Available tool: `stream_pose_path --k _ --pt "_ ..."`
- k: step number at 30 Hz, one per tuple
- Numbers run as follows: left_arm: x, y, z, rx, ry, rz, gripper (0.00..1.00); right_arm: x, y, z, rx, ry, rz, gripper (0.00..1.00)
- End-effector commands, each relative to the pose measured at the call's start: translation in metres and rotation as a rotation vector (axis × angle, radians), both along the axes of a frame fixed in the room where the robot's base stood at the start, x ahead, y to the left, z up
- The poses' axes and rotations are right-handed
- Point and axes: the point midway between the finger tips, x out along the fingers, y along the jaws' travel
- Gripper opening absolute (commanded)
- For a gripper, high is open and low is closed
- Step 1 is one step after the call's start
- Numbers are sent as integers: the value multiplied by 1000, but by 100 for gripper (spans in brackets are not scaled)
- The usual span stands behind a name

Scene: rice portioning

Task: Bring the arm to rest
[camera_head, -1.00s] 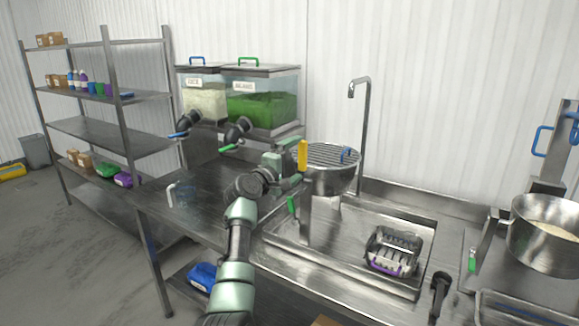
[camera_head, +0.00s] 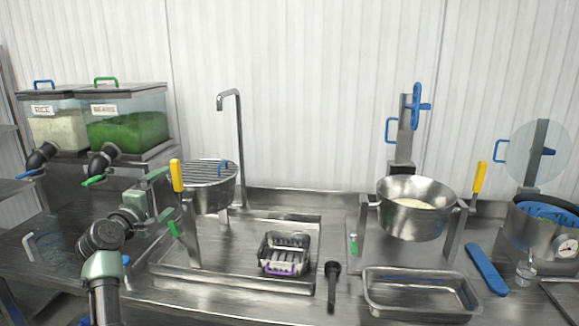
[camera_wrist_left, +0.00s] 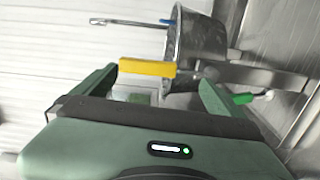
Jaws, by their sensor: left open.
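My left gripper (camera_head: 166,194) is open, at the left end of the sink, beside a steel bowl with a slatted top (camera_head: 212,190). The bowl's upright yellow handle (camera_head: 177,175) is close to the fingers. In the left wrist view the open fingers (camera_wrist_left: 156,84) have the yellow handle (camera_wrist_left: 147,68) and the bowl (camera_wrist_left: 194,42) just ahead of them. I cannot tell whether a finger touches the handle. Nothing is visibly held. My right gripper is not in view.
Rice (camera_head: 58,131) and beans (camera_head: 127,130) dispensers stand at the left. A tall tap (camera_head: 240,150) rises behind the sink. A dark basket (camera_head: 284,254) sits in it. A pot (camera_head: 416,208), an empty steel tray (camera_head: 420,294) and a blue utensil (camera_head: 487,269) are to the right.

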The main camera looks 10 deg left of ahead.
Motion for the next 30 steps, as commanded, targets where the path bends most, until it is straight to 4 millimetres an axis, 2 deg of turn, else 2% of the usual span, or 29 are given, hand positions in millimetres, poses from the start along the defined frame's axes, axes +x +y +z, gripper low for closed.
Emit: stream_pose_path --k 1,2,5,6,8,9,11,14,15,18,21,24,30 --pt "-7 -9 -23 58 44 -12 100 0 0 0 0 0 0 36" --pt "-12 -14 -37 101 71 -23 100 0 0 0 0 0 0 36" --pt "-40 -40 -94 289 190 -77 100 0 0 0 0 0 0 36" --pt "-54 -51 -119 372 244 -107 100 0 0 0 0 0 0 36" --pt "-79 -69 -154 495 318 -158 100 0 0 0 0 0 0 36" --pt "-97 -80 -177 573 366 -195 100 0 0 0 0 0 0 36" --pt "-126 -96 -209 686 437 -258 100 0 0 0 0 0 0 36" --pt "-181 -122 -256 863 543 -373 100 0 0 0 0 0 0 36" --pt "-205 -132 -273 929 583 -424 100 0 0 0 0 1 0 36" --pt "-266 -154 -306 1076 667 -555 100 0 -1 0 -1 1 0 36" --pt "-316 -170 -324 1180 723 -664 100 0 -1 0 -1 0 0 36" --pt "-355 -181 -335 1249 760 -752 100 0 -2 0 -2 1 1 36" --pt "-417 -196 -343 1344 809 -893 100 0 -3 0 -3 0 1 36"
